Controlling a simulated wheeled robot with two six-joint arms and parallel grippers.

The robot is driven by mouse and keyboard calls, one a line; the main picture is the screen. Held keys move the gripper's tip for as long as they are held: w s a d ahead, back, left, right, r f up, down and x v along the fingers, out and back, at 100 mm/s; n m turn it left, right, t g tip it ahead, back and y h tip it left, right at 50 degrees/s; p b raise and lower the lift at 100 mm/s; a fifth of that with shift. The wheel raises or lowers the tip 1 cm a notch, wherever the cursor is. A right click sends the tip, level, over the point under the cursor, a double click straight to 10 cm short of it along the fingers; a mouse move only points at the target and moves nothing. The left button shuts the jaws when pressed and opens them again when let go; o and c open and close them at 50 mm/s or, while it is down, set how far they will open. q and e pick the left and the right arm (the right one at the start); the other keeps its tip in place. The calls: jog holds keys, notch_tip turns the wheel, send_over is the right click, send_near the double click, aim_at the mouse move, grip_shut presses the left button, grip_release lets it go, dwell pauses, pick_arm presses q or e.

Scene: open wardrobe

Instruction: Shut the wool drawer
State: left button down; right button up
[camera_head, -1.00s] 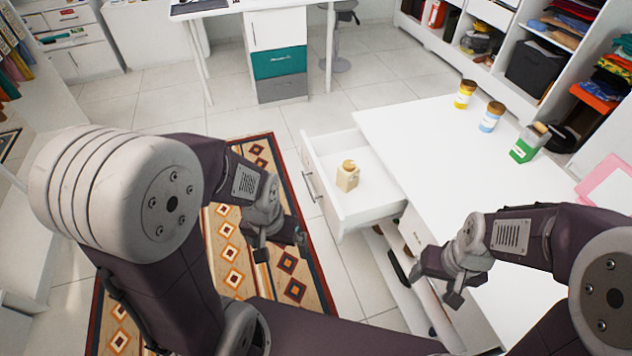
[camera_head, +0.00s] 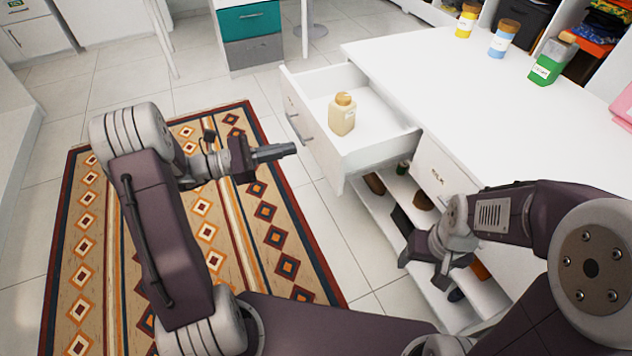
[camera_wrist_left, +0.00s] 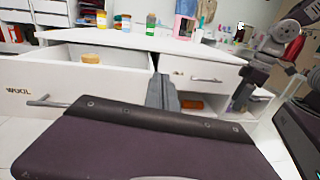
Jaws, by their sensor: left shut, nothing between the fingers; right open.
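The wool drawer (camera_head: 360,163) stands pulled out from the white dresser in the head view. Its front panel (camera_head: 318,142) and bar handle (camera_head: 297,127) face left. A beige jar with an orange-brown lid (camera_head: 342,118) stands upright inside. The wrist view shows the WOOL label on its front (camera_wrist_left: 18,76) and its handle (camera_wrist_left: 45,102). My left gripper (camera_head: 292,150) is shut and empty, pointing right, just in front of the drawer front in the picture; contact is unclear. Its fingers (camera_wrist_left: 162,92) also show in the wrist view. My right gripper (camera_head: 424,270) is open by the lower shelf.
A second, shut drawer (camera_head: 440,180) is beside the open one. Below, an open shelf (camera_head: 372,208) holds shoes. Yellow (camera_head: 466,20), blue (camera_head: 503,40) and green (camera_head: 550,62) jars stand on the dresser top (camera_head: 420,75). A patterned rug (camera_head: 110,250) covers the floor at left.

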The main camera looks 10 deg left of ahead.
pick_arm(q)
jog(key=a+f+n+t+y+b, duration=0.15)
jog(key=a+f, duration=0.25)
jog(key=f, duration=0.4)
jog(key=b, duration=0.6)
send_near(330, 150)
jog(key=shift+n+h, duration=0.25)
jog(key=x, duration=0.6)
jog(key=shift+w+f, duration=0.2)
jog(key=shift+f, duration=0.2)
jog(key=shift+w+d+r, duration=0.1)
jog(key=shift+w+d, duration=0.1)
jog(key=shift+d, duration=0.05)
pick_arm(e)
notch_tip(330, 150, down, 10)
